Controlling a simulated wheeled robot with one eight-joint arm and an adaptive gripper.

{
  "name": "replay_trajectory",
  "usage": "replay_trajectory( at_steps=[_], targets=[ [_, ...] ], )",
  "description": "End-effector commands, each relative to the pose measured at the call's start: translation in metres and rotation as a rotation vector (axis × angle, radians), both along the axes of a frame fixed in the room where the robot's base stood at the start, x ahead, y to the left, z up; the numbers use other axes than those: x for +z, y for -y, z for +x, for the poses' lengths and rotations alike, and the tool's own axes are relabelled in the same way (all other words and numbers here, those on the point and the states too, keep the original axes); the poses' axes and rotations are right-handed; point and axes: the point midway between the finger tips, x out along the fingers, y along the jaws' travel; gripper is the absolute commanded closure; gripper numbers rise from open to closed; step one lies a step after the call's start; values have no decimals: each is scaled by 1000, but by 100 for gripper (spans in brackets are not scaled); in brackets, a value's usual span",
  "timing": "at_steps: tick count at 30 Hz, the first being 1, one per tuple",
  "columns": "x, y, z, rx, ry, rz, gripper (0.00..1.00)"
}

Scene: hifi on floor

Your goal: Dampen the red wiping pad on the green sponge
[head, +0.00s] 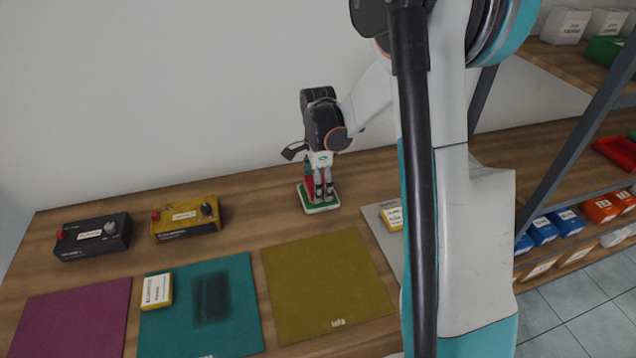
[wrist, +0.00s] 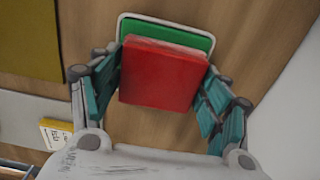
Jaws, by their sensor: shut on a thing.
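My gripper (head: 324,192) points down at the back of the table, shut on the red wiping pad (wrist: 160,78). In the wrist view the teal fingers (wrist: 160,92) flank the pad on its left and right sides. A sliver of the pad's red (head: 309,182) shows behind the fingers in the head view. The green sponge (head: 321,208) lies in a white-rimmed tray (head: 322,212) directly below my gripper. In the wrist view the pad covers most of the sponge (wrist: 195,40). I cannot tell whether the pad touches the sponge.
Purple (head: 75,318), teal (head: 235,335) and olive (head: 325,285) mats lie along the front; the teal one has a dark patch and a yellow-white block (head: 157,290). Two control boxes (head: 92,236) (head: 187,217) stand at left. Another yellow block (head: 392,218) sits on a grey board at right.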

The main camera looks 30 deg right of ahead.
Motion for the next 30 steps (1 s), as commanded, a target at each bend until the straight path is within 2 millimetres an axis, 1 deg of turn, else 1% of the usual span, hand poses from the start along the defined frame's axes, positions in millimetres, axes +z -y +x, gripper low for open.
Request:
replay_trajectory(
  at_steps=[18, 30],
  targets=[
    [-7, 0, 0, 0, 0, 0, 49],
    [-7, 0, 0, 0, 0, 0, 49]
  ],
)
